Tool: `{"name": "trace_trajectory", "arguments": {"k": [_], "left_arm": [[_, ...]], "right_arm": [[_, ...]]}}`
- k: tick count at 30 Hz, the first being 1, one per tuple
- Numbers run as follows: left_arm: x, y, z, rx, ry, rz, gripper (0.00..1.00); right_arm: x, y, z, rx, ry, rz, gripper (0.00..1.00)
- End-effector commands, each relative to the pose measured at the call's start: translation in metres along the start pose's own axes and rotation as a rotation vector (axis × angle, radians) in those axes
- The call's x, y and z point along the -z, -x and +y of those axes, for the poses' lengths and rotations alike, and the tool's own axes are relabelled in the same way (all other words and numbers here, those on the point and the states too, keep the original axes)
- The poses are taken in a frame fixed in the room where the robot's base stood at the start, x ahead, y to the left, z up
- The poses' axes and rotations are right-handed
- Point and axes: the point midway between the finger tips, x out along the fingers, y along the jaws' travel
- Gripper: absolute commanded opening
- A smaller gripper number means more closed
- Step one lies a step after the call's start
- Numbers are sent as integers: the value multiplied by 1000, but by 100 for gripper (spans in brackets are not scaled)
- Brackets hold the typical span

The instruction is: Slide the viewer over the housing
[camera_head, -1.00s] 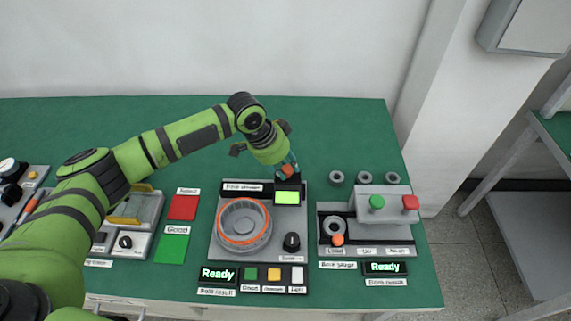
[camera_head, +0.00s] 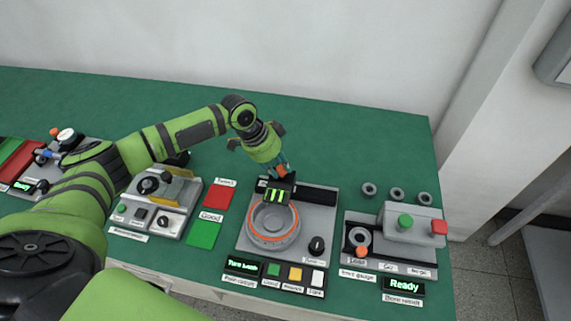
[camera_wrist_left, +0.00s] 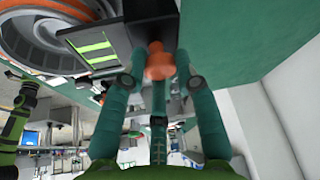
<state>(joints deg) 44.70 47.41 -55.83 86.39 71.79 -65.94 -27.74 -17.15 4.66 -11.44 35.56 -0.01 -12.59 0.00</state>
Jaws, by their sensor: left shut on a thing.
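The viewer (camera_head: 279,195) is a dark block with a green screen showing dark bars. In the head view it stands over the far rim of the housing (camera_head: 273,240), a round grey part with an orange ring in a grey fixture. My left gripper (camera_head: 283,172) is shut on the viewer's orange knob, behind the screen. In the left wrist view the orange knob (camera_wrist_left: 159,62) is between the teal fingers (camera_wrist_left: 160,78), beside the viewer's striped screen (camera_wrist_left: 93,48). The housing's ring shows there at upper left (camera_wrist_left: 45,35). My right gripper is not in view.
A dark rail (camera_head: 318,195) runs along the fixture's back; a black knob (camera_head: 317,245) is at its right. A lit display and buttons lie in front. A bore gauge station (camera_head: 410,225) stands right, with several loose rings behind. Red (camera_head: 219,196) and green pads lie left.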

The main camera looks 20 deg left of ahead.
Motion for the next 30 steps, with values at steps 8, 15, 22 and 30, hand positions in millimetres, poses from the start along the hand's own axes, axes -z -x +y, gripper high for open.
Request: {"name": "trace_trajectory", "arguments": {"k": [8, 15, 22, 30], "left_arm": [[0, 2, -2, 6, 1, 1, 54], [0, 2, -1, 4, 1, 0, 54], [0, 30, -2, 7, 1, 1, 54], [0, 88, -2, 8, 1, 2, 54]], "right_arm": [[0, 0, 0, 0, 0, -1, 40], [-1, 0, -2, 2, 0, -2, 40], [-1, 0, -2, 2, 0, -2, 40], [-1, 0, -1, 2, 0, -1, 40]]}}
